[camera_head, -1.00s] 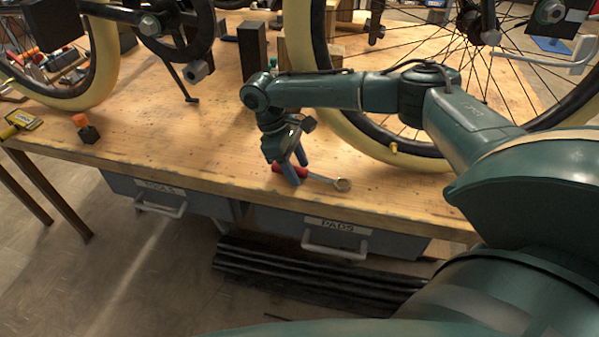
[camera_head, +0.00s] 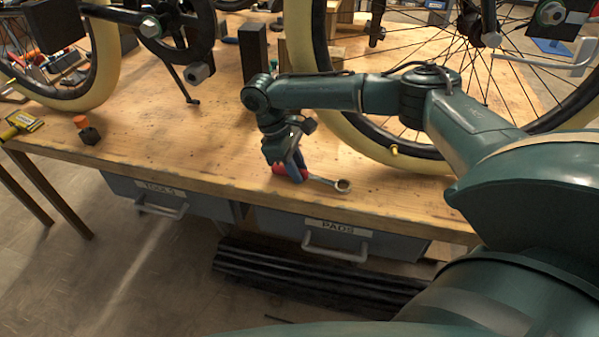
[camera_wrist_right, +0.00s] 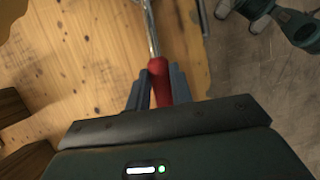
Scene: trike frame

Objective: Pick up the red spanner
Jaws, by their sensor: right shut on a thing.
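The red spanner (camera_head: 326,182) has a red handle and a silver shaft with a ring end. It lies at the front edge of the wooden workbench (camera_head: 190,140), above the drawer labelled PADS. My right gripper (camera_head: 291,171) points down at the bench and is shut on the red handle. In the right wrist view the spanner's red handle (camera_wrist_right: 159,82) sits between the two fingers of the right gripper (camera_wrist_right: 158,85), and its silver shaft runs up out of the picture. I cannot tell whether the spanner touches the bench. My left gripper is not in view.
A bicycle wheel (camera_head: 340,130) with a cream tyre stands just behind the right gripper. A dark upright block (camera_head: 253,50) stands behind it too. A small black block with an orange top (camera_head: 88,131) is at the left. The bench between them is clear.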

